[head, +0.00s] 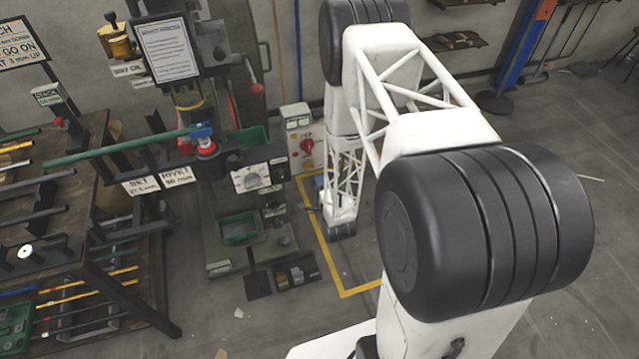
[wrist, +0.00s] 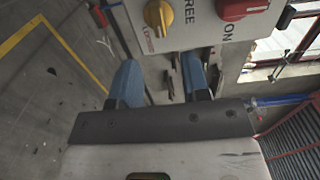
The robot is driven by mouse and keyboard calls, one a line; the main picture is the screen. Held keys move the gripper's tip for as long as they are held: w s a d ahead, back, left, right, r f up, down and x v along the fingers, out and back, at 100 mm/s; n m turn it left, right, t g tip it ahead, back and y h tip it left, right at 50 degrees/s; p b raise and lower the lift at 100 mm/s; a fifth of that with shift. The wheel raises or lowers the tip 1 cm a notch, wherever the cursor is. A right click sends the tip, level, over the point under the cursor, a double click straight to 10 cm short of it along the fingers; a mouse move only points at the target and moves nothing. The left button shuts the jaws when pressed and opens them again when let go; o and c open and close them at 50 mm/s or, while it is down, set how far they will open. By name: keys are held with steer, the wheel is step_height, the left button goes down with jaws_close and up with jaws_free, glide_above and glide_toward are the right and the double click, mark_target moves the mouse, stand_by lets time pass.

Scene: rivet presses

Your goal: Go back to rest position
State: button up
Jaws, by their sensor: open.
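My gripper (wrist: 160,82) shows in the wrist view with two blue fingers spread apart and nothing between them. Its fingertips are just below a grey control box (wrist: 200,18) with a yellow knob (wrist: 158,17) and a red knob (wrist: 240,8) marked ON. I cannot tell whether the fingers touch the box. In the head view my white arm reaches down the middle and right, and the fingers cannot be made out there. A control box with a red knob (head: 306,145) stands left of the arm.
A rivet press (head: 236,200) with a green tray (head: 238,230) stands left of my arm. A rack (head: 90,200) holding coloured rods is at the far left. A yellow floor line (head: 332,268) runs beside the press. The floor at the right (head: 590,190) is mostly clear.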

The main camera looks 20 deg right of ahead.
stand_by(0.4)
steer(key=s+a+r+n+g, duration=0.2)
steer(key=r+n+g, duration=0.3)
steer(key=r, duration=1.1)
steer(key=s+a+r+n+g, duration=0.1)
steer(key=s+r+n+g, duration=0.3)
steer(key=r, duration=1.1)
steer(key=s+a+r+n+g, duration=0.1)
steer(key=s+r+n+g, duration=0.2)
steer(key=s+r, duration=0.7)
steer(key=s+a+r+n+g, duration=0.2)
steer(key=s+r+n, duration=0.4)
steer(key=s, duration=1.2)
step_height(320, 180, up, 4)
steer(key=shift+s+a+r+g, duration=0.15)
steer(key=shift+s+g, duration=0.1)
steer(key=shift+g, duration=0.45)
